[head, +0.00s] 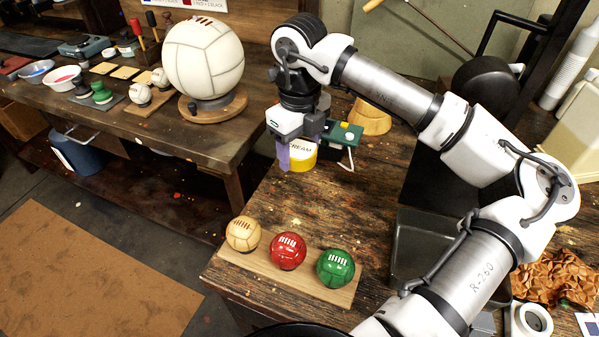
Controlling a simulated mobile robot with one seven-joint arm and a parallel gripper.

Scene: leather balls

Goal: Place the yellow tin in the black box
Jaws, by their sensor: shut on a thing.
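The yellow tin (303,160), with a pale band lettered "CREAM", is at the far part of the wooden workbench. My gripper (297,152) points down over it and is shut on it. One purple finger shows at the tin's left side; the other finger is mostly hidden. I cannot tell whether the tin touches the bench. The black box (412,222) is an open dark bin on the bench, right of the ball board. My arm crosses in front of its right part, and its inside is partly hidden.
A board (253,262) with cream, red and green balls lies at the bench's front left. A small green stand (343,140) is close right of the tin. Brown leather scraps (556,277) and a tape roll (530,320) lie right. Bare bench (350,205) lies between tin and box.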

